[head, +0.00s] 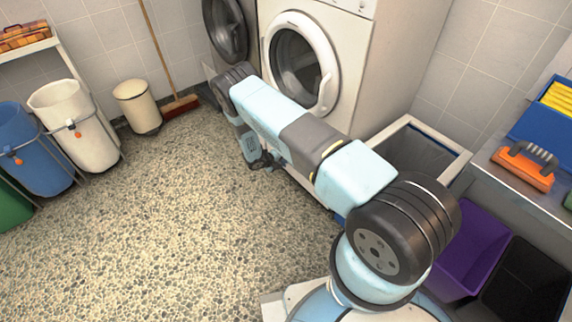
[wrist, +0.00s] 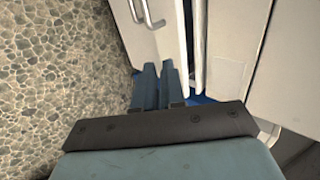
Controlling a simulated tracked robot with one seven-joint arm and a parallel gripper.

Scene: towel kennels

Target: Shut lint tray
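In the wrist view, a white front panel with a grey bar handle (wrist: 147,14) stands beyond my fingers; I take it to be the lint tray (wrist: 163,42). A dark gap separates it from the white machine surfaces on the right, and blue shows low in the gap. It looks pulled out, but how far is unclear. My gripper's two blue-grey fingers (wrist: 158,70) are side by side, almost together, with nothing visible between them. Their tips are close to the panel; contact cannot be told. In the head view my gripper (head: 262,160) is low before the machines, and my arm hides the tray area.
A white front-loading machine (head: 345,35) with a round door (head: 300,62) stands behind my arm. A pale open-topped bin (head: 410,122) is at its right. A broom (head: 180,106) and cream bin (head: 137,105) stand at left. The speckled floor (head: 190,220) is clear.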

